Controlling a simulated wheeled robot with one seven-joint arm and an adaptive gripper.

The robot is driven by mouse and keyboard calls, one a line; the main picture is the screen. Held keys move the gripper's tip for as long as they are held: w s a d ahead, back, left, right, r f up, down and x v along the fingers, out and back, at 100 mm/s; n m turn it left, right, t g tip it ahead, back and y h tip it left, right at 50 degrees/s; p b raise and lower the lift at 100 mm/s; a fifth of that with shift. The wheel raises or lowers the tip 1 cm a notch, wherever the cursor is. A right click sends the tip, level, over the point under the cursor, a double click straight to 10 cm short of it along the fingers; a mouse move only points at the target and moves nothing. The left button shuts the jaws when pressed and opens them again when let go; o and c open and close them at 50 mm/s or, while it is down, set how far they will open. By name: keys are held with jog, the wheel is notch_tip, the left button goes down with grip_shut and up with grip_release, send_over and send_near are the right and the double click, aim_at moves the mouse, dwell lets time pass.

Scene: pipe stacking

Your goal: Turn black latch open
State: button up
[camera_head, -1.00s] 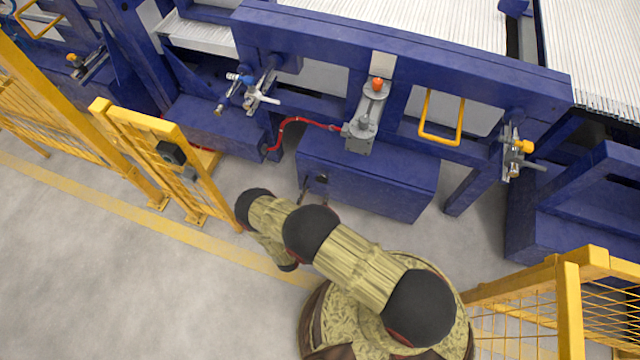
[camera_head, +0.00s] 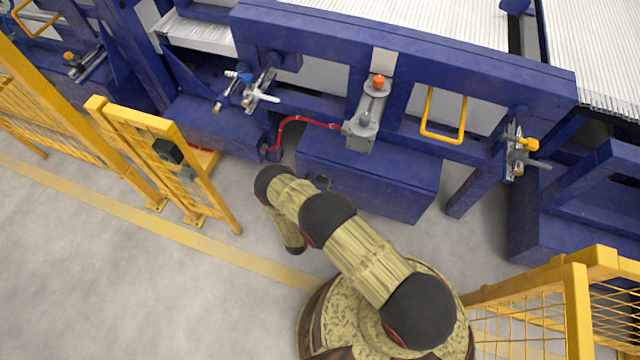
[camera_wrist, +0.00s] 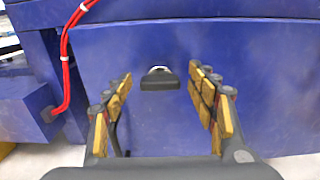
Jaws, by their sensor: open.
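The black latch (camera_wrist: 160,80) is a small horizontal bar with a light metal round piece behind its top, set on the front of a blue box (camera_wrist: 245,90). In the head view the latch (camera_head: 322,182) shows as a small dark spot just above my arm. My gripper (camera_wrist: 161,88) is open, with one finger to each side of the latch in the wrist view. A gap shows on both sides, and no contact is visible.
A red cable (camera_head: 297,119) runs at the upper left of the box. A yellow fence gate (camera_head: 165,150) stands to the left, and another yellow fence (camera_head: 575,290) at the lower right. Blue machine beams are above the box. Grey floor is clear on the left.

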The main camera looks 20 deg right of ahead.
jog(key=shift+c, duration=1.1)
jog(key=c, duration=1)
jog(key=shift+o, duration=0.2)
jog(key=shift+m, duration=0.3)
jog(key=m, duration=0.3)
jog(key=shift+d+m, duration=0.1)
jog(key=shift+m, duration=0.3)
jog(key=m, duration=0.9)
jog(key=shift+s+d+f, duration=0.15)
jog(key=shift+f, duration=0.05)
jog(key=shift+f+m, duration=0.1)
jog(key=shift+m, duration=2.1)
